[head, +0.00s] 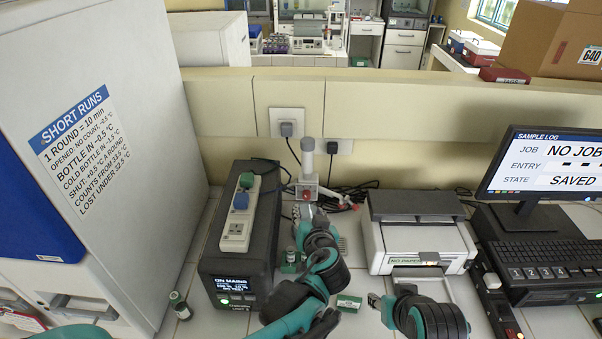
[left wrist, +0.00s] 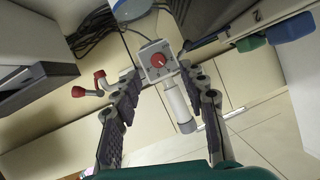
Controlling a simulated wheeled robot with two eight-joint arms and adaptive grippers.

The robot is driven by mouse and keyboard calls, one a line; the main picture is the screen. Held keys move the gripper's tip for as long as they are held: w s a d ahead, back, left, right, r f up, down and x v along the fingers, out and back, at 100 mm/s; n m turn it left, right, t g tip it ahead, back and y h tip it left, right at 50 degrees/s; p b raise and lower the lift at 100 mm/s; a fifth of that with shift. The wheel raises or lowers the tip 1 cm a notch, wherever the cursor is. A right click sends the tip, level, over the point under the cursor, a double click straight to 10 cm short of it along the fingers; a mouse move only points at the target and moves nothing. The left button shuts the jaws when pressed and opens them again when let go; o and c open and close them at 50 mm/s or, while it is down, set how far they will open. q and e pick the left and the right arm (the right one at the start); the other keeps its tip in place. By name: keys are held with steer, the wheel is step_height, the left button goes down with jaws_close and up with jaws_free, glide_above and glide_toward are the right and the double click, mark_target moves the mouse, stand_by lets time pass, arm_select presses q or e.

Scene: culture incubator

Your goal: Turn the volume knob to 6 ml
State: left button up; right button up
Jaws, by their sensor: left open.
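The red volume knob (left wrist: 158,59) sits on the white face of a small dispenser (left wrist: 165,73) with a pale cylinder. In the head view the knob (head: 306,194) is on the dispenser (head: 307,167), which stands upright near the back wall. A light pointer mark shows on the knob; its scale numbers are too small to read. My left gripper (head: 304,212) is open just in front of the knob. In the left wrist view the left gripper's fingertips (left wrist: 160,76) lie on either side of the knob, apart from it. My right gripper (head: 379,304) is low at centre right; its jaws are unclear.
A dark power unit (head: 265,235) with a socket strip (head: 240,212) stands left of the dispenser. A printer (head: 415,230) stands to the right. Cables (head: 350,195) lie behind.

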mark_target(307, 197)
arm_select(q)
steer(key=x, duration=0.2)
steer(key=b+x, duration=0.1)
steer(key=x, duration=0.2)
steer(key=b+x, duration=0.1)
steer(key=x, duration=0.1)
steer(key=shift+w+d+r, duration=0.25)
steer(key=shift+w+d, duration=0.1)
steer(key=shift+w, duration=0.35)
arm_select(e)
steer(key=shift+w+a+f, duration=0.1)
steer(key=shift+w+f, duration=0.05)
steer(key=shift+f, duration=0.7)
arm_select(q)
jaws_close()
